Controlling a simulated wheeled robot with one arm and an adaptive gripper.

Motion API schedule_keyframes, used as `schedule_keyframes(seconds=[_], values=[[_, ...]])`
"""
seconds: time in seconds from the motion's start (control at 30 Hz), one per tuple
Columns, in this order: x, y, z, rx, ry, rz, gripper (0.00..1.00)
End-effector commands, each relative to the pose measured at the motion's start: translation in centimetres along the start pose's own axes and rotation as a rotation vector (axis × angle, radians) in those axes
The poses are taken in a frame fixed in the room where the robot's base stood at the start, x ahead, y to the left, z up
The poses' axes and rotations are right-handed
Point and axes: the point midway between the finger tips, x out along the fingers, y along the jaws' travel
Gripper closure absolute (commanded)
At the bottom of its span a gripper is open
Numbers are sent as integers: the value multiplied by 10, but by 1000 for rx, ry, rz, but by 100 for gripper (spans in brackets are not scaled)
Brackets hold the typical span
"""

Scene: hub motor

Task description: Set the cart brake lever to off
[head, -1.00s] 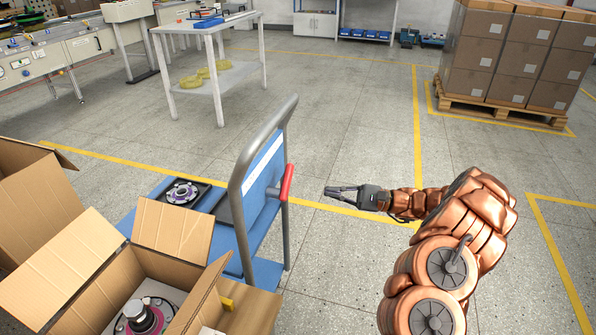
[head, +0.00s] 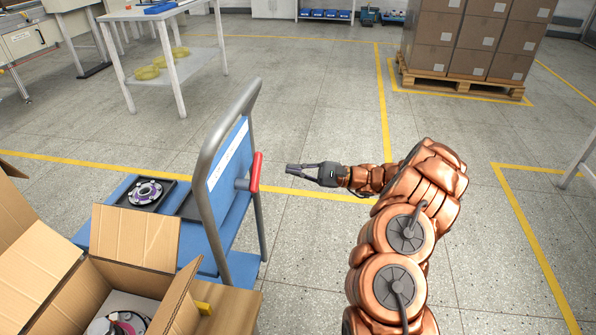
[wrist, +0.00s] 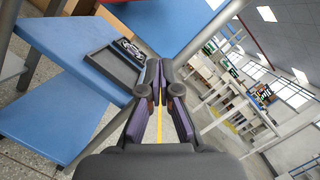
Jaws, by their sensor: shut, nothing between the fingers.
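The cart brake lever (head: 256,172) has a red grip and stands upright on the right side of the cart's blue end panel, by the grey handle frame. The blue cart (head: 232,195) stands left of centre in the head view. My gripper (head: 290,170) is shut and empty. It points left toward the red lever, with a gap between them in the head view. In the wrist view my gripper (wrist: 160,88) shows its fingers together, and the cart's blue deck (wrist: 85,50) is on the left.
A motor hub part (head: 146,192) sits in a black tray on the cart deck. Open cardboard boxes (head: 135,240) stand in the left foreground. A white table (head: 160,15) is behind, and stacked boxes on a pallet (head: 465,85) are at the back right. The floor right of the cart is clear.

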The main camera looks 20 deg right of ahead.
Motion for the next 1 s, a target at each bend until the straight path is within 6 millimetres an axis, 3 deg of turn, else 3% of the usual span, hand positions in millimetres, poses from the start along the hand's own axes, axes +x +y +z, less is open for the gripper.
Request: schedule_keyframes(seconds=[0.37, 0.7, 1.0], values=[[70, 2, -1, 0, -1, 5, 100], [74, 1, 29, -2, -3, 3, 100], [76, 1, 38, 0, 0, 3, 100]])
